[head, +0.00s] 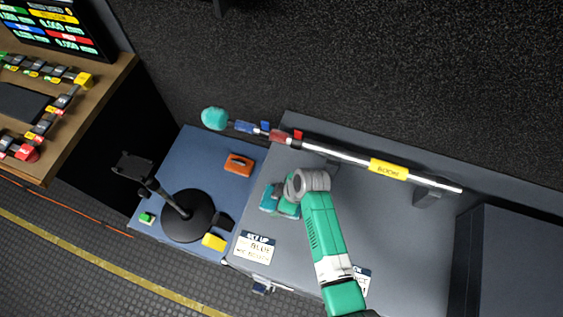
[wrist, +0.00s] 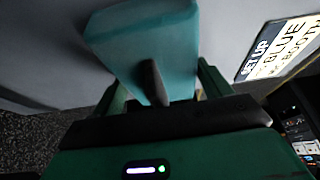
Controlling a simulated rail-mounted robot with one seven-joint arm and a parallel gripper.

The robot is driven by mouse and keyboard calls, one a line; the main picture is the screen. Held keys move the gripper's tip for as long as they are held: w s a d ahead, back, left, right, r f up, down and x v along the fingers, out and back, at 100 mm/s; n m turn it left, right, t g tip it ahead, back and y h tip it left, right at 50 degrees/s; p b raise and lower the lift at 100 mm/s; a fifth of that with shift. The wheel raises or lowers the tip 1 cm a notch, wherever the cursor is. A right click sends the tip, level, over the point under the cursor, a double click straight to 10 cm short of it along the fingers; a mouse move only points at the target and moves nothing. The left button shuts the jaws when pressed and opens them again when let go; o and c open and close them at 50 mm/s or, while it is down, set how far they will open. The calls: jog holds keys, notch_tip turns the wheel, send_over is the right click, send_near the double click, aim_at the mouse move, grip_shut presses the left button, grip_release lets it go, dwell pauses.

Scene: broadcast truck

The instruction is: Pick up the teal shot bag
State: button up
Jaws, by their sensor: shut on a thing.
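The teal shot bag (wrist: 150,42) fills the upper middle of the wrist view, between the green fingers of my gripper (wrist: 155,95). My gripper is shut on it. In the head view the bag (head: 269,198) shows only in part, at the left of my gripper (head: 285,203), over the left part of the grey case top. My arm hides the rest of the bag. I cannot tell whether the bag touches the surface below.
A boom pole (head: 345,155) lies along the back of the grey top. An orange object (head: 239,164), a yellow block (head: 213,242) and a black round-based stand (head: 187,216) are on the blue surface to the left. A label card (head: 254,247) lies at the front.

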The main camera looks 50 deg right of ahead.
jog(key=shift+r, duration=0.15)
jog(key=shift+r+p, duration=0.5)
jog(key=shift+r, duration=1.3)
jog(key=s, duration=0.5)
jog(key=s+a+p, duration=0.1)
jog(key=s, duration=0.4)
jog(key=s+a+r+p, duration=0.1)
jog(key=s, duration=0.4)
jog(key=shift+s+a+r, duration=0.1)
jog(key=shift+s+a, duration=0.15)
jog(key=shift+s, duration=0.15)
